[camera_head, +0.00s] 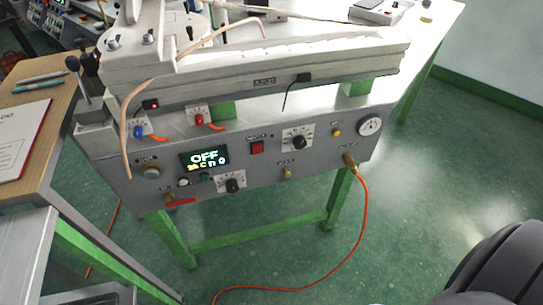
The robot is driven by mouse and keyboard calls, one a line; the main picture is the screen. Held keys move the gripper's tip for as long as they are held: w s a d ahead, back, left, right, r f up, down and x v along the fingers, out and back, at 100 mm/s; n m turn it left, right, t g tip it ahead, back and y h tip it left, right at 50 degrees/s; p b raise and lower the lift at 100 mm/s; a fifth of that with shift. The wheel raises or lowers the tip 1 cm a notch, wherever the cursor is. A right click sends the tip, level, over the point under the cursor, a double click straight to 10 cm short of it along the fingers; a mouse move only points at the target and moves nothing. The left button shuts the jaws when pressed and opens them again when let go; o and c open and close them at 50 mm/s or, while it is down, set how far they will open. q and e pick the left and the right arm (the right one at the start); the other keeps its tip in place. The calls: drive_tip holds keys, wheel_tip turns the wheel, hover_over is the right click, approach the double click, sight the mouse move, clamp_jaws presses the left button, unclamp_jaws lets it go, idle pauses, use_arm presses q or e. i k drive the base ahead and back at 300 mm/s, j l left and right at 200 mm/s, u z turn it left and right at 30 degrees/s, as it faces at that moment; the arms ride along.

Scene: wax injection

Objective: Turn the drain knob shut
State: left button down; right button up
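The wax injection machine's grey front panel (262,185) faces me in the middle of the view. At its lower left is a brass fitting with a red handle (181,203). The labels are too small to read, so I cannot tell which control is the drain knob. The display (205,158) reads OFF. Neither of my grippers is in view.
An orange hose (364,215) runs from the panel's right side to the green floor. A wooden table (45,90) with pens and a document stands at the left. A dark grey rounded shape (505,265) fills the lower right corner.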

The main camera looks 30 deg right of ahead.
sight(287, 174)
drive_tip(key=z, duration=1.05)
